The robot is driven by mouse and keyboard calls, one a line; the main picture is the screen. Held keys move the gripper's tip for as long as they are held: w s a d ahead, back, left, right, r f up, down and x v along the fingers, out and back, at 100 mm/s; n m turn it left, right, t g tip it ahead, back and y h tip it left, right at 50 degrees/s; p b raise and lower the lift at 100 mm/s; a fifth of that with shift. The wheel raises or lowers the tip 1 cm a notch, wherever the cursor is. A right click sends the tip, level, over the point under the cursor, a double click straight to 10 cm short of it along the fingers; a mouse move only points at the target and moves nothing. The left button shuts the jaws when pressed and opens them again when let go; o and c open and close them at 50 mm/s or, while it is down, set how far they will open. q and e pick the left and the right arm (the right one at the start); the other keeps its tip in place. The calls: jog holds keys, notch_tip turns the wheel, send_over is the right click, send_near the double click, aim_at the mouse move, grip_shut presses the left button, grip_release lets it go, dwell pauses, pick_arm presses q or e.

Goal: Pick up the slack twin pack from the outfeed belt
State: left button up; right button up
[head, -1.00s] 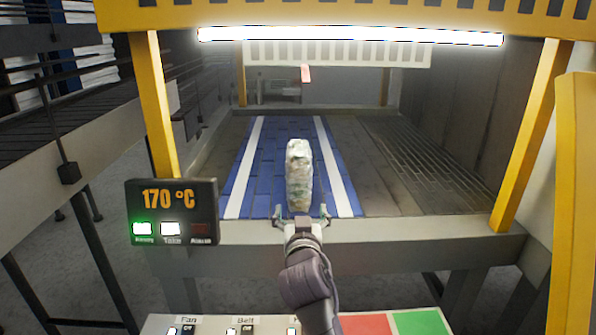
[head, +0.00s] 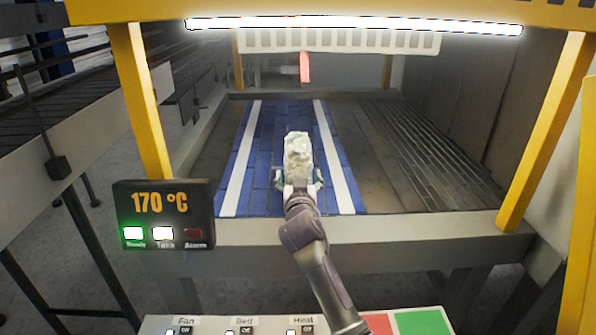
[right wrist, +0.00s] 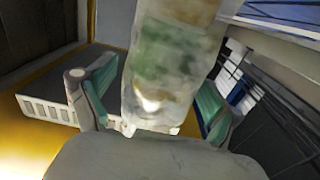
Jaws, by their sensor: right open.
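The slack twin pack (head: 299,150) is a cloudy, wrinkled plastic-wrapped bundle on the blue outfeed belt (head: 262,150), between its two white stripes. My right gripper (head: 298,182) reaches in over the front edge of the belt, with its fingers on either side of the near end of the pack. In the right wrist view the pack (right wrist: 168,70) stands between the spread green-padded fingers (right wrist: 160,105), with greenish patches under the film. The fingers are open, with a gap visible at the left one. My left gripper is not in view.
A display reading 170 °C (head: 162,208) stands at the front left, with its green and white lamps lit. Yellow posts (head: 140,100) flank the opening under a bright light bar (head: 350,27). A control panel (head: 250,325) lies below.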

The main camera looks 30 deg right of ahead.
jog(key=p+x, duration=0.2)
jog(key=x, duration=0.2)
jog(key=shift+d, duration=0.1)
jog(key=shift+w+d+f, duration=0.1)
jog(key=shift+w+d, duration=0.05)
jog(key=shift+w, duration=0.15)
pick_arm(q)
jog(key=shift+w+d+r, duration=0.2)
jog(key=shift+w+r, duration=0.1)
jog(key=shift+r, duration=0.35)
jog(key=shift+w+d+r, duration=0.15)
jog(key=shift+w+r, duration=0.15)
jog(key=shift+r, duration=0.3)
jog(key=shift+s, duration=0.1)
pick_arm(e)
jog(key=shift+c, duration=0.2)
jog(key=shift+s, duration=0.1)
jog(key=c, duration=1.6)
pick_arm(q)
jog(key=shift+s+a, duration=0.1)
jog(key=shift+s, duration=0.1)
pick_arm(e)
grip_shut()
jog(key=shift+r, duration=0.2)
